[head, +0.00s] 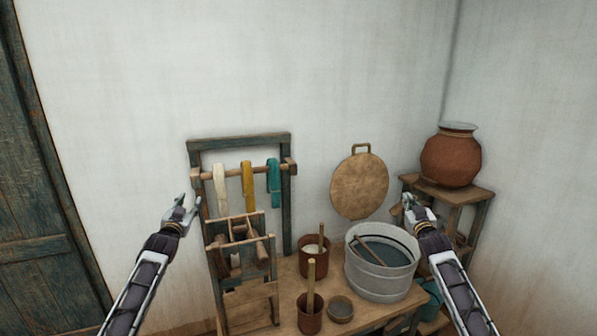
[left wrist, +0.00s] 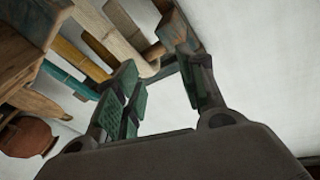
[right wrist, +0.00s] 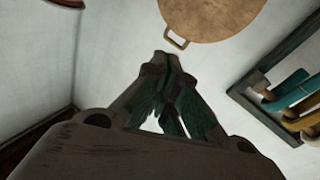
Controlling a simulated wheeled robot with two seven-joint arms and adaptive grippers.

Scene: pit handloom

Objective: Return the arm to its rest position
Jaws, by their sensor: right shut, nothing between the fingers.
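My left gripper (head: 180,212) is raised in front of the white wall, left of the yarn rack. In the left wrist view its two fingers (left wrist: 160,95) stand apart with nothing between them. My right gripper (head: 418,212) is raised above the right side of the grey tub, in front of the small stand. In the right wrist view its fingertips (right wrist: 168,62) meet and hold nothing. Both forearms come up from the lower edge of the head view.
A wooden rack (head: 240,141) carries white, yellow and teal hanks. A low table (head: 263,325) holds a grey tub (head: 378,283), brown pots and a small bowl (head: 340,308). A round board (head: 360,185) hangs on the wall. A clay pot (head: 451,160) stands on a stand at right.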

